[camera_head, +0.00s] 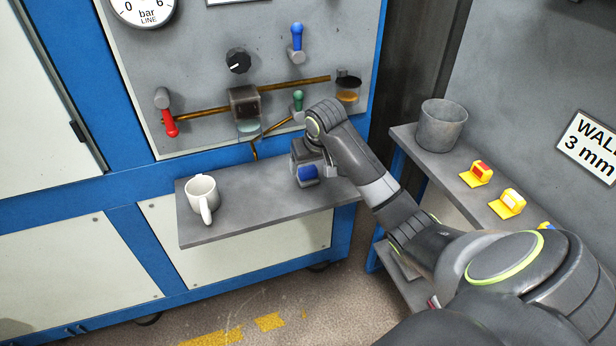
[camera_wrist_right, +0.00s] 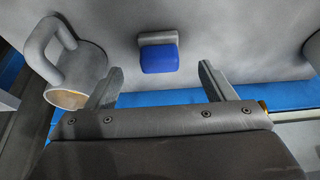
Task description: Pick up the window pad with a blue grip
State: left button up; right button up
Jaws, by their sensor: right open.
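The window pad with a blue grip (camera_head: 307,174) sits on the grey shelf (camera_head: 240,223) under the gauge panel, toward the shelf's right part. My right gripper (camera_head: 304,157) is just above and behind it, partly hidden by my own arm. In the right wrist view the pad's blue grip (camera_wrist_right: 158,58) lies in line with the gap between the two spread fingers of my right gripper (camera_wrist_right: 161,80), a little beyond their tips. The fingers are open, empty and apart from the pad. My left gripper is not in view.
A white mug (camera_head: 203,193) stands on the shelf's left part and shows left of the fingers in the wrist view (camera_wrist_right: 78,78). On the right bench are a grey pot (camera_head: 441,125) and yellow pads with red (camera_head: 478,172) and white (camera_head: 508,202) grips. The shelf middle is clear.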

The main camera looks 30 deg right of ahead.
aim_at(309, 170)
jog(key=shift+w+x, duration=0.15)
jog(key=shift+x, duration=1.5)
jog(key=shift+w+x, duration=0.15)
jog(key=shift+x, duration=1.5)
jog(key=shift+d+r, duration=0.15)
jog(key=c, duration=1.1)
notch_tip(309, 170, up, 10)
jog(key=shift+r, duration=0.1)
jog(key=o, duration=0.5)
jog(key=c, duration=0.4)
